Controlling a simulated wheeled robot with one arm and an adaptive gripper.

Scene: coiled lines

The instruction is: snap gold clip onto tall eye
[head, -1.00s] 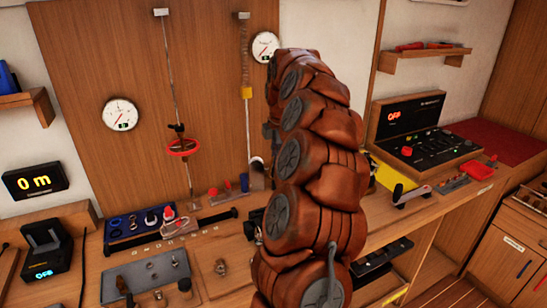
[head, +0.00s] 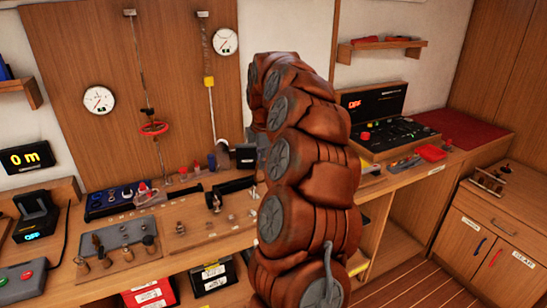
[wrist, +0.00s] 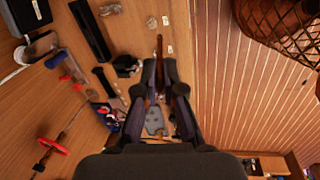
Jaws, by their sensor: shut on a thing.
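My gripper (wrist: 161,62) shows in the wrist view, its two dark fingers nearly together. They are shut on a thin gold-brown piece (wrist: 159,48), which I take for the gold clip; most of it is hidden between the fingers. In the head view my arm covers the gripper and the clip. Small metal fittings (head: 213,200) stand on the bench left of my arm; I cannot tell which is the tall eye. The gripper appears above the bench's edge, apart from the fittings.
The bench holds a grey plate with several fittings (head: 120,240), a blue tray (head: 108,203) and a control case (head: 392,130). A wicker basket (wrist: 285,28) is at the wrist view's upper right.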

